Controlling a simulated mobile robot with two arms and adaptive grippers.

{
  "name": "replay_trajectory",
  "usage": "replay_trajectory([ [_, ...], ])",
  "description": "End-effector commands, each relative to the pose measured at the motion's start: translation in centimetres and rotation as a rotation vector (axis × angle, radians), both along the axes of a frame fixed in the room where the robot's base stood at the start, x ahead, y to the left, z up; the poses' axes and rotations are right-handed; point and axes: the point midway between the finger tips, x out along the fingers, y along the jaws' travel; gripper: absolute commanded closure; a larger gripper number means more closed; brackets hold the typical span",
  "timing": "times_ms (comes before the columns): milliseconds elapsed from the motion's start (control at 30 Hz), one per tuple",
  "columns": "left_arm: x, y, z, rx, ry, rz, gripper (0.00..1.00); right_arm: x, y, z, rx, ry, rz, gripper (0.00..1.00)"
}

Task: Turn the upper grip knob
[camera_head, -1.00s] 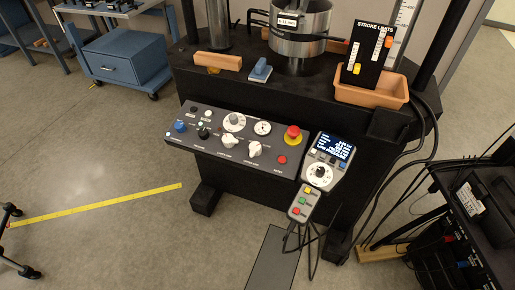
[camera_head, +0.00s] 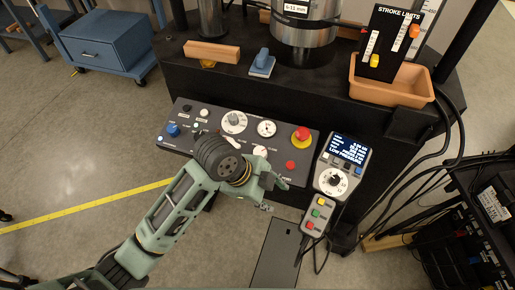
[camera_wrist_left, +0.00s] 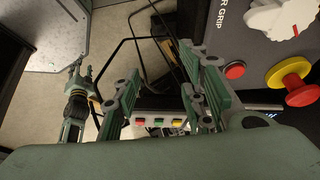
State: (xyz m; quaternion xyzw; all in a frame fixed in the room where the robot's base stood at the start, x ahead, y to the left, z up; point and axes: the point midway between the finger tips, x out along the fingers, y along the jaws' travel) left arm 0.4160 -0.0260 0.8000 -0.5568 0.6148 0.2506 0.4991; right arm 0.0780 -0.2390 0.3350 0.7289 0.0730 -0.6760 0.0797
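The dark control panel (camera_head: 180,148) carries the knobs. A white pointer knob (camera_head: 260,152) near its front edge is partly hidden by my left arm; another is behind the wrist. The left wrist view shows one white knob (camera_wrist_left: 282,18) beside lettering ending "R GRIP"; the full label is cut off, so I cannot tell upper from lower. My left gripper (camera_head: 272,194) is open and empty, over the panel's front edge, right of and nearer than that knob. Its spread fingers show in the left wrist view (camera_wrist_left: 163,78), apart from the knob. My right gripper (camera_wrist_left: 78,72) seems to show there, small.
A red emergency stop (camera_head: 302,134) on a yellow base and a red button (camera_head: 290,165) are close to my left gripper. A display unit (camera_head: 342,160) and a button pendant (camera_head: 318,215) with loose cables are to the right. A terracotta tray (camera_head: 392,88) stands behind.

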Motion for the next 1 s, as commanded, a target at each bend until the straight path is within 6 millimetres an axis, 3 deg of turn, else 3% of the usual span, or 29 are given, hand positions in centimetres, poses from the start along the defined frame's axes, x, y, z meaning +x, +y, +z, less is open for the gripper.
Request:
replay_trajectory([
  [300,3.7,-1.7,2.9,0.146,-0.151,-0.566,0.61,1.4,0.1,0.1,0.003,-0.023,-0.001,0.60],
  [500,8.1,0.1,5.9,0.302,-0.221,-1.017,0.61,1.3,0.2,0.1,0.004,-0.021,-0.002,0.60],
  [600,10.0,1.4,7.6,0.354,-0.230,-1.163,0.61,1.3,0.3,0.1,0.004,-0.020,-0.002,0.60],
  [833,12.3,3.4,10.0,0.411,-0.233,-1.331,0.61,1.0,0.5,0.1,0.007,-0.016,-0.002,0.60],
  [1000,12.4,3.5,8.8,0.414,-0.230,-1.350,0.61,0.9,0.6,0.2,0.008,-0.013,-0.002,0.60],
])
